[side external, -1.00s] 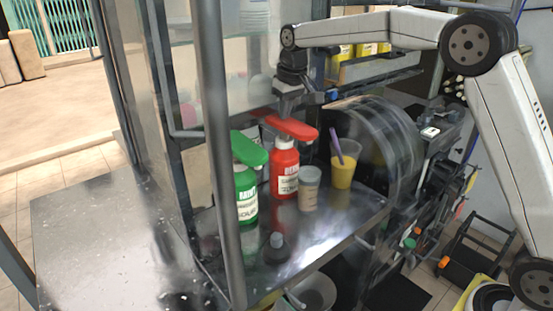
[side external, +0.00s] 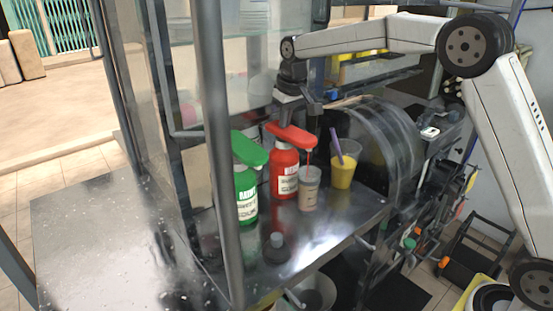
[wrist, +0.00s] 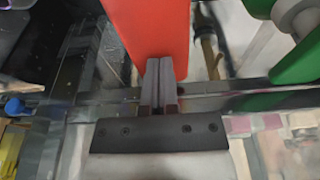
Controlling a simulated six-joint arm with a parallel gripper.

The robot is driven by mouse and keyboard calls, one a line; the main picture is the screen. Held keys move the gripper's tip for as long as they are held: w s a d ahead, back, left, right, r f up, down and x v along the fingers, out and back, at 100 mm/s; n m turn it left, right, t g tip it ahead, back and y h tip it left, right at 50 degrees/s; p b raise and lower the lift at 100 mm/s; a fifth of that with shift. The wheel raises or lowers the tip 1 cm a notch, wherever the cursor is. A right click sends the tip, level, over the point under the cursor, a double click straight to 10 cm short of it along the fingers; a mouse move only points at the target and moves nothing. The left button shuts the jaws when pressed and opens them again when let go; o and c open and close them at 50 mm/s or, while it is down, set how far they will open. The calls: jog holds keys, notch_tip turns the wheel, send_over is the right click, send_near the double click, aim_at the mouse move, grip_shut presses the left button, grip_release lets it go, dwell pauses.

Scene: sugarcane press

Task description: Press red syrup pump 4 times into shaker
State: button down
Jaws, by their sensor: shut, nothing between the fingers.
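The red syrup bottle (side external: 284,172) stands upright on the metal counter, its red pump head (side external: 293,137) sitting low, close to the bottle. My gripper (side external: 286,121) is shut and empty, its tips down at the back of the pump head and seemingly touching it. A thin red stream (side external: 308,157) falls from the nozzle toward the small clear shaker cup (side external: 309,192), which stands just in front of the bottle. In the wrist view, my shut fingers (wrist: 161,66) overlap the red pump head (wrist: 150,35). Their exact contact is hard to see.
A green syrup bottle (side external: 246,195) with a green pump stands left of the red one. A cup of yellow juice with a purple straw (side external: 343,172) stands to the right. A small dark-capped item (side external: 276,248) is in front. A metal post (side external: 216,150) rises at the left.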

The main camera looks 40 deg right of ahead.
jog(key=shift+f, duration=0.55)
jog(key=shift+w+v, duration=0.25)
jog(key=shift+v, duration=0.95)
jog(key=shift+w+v, duration=0.25)
jog(key=shift+v, duration=1)
jog(key=shift+r, duration=0.1)
jog(key=shift+s+x, duration=0.25)
jog(key=shift+x, duration=0.95)
jog(key=shift+s+x, duration=0.25)
jog(key=shift+x, duration=1)
jog(key=shift+w+v, duration=0.25)
jog(key=shift+v, duration=0.9)
jog(key=shift+w+v, duration=0.25)
jog(key=shift+v, duration=0.95)
jog(key=shift+r, duration=0.1)
